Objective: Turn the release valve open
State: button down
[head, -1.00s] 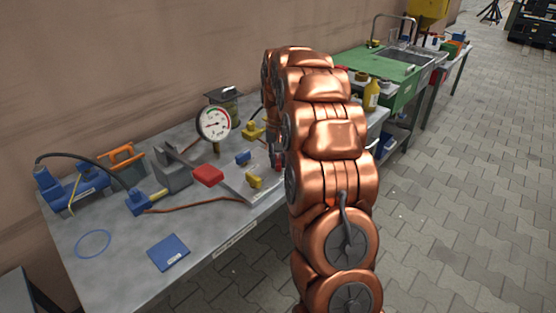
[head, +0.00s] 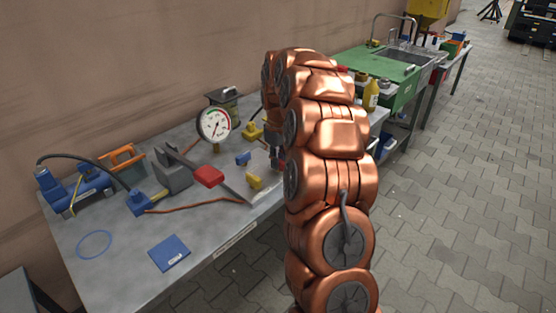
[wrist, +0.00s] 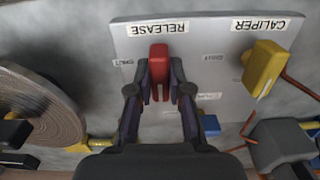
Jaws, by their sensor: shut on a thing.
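The release valve's red handle (wrist: 159,56) shows in the wrist view, beneath an upside-down RELEASE label on a grey panel (wrist: 205,38). My gripper (wrist: 160,74) is shut on this handle, one finger on each side. The handle lies roughly along the line of the fingers; the valve body under it is hidden. In the head view my arm hides the handle and most of my gripper. A round pressure gauge (head: 213,124) stands at the back of the bench.
A yellow valve handle (wrist: 262,68) sits beside the red one under the CALIPER label. A coiled hose or disc (wrist: 35,105) lies at left in the wrist view.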

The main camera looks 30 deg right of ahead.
dwell(0.4)
jog(key=c, duration=1.1)
grip_release()
notch_tip(320, 180, up, 12)
dwell(0.3)
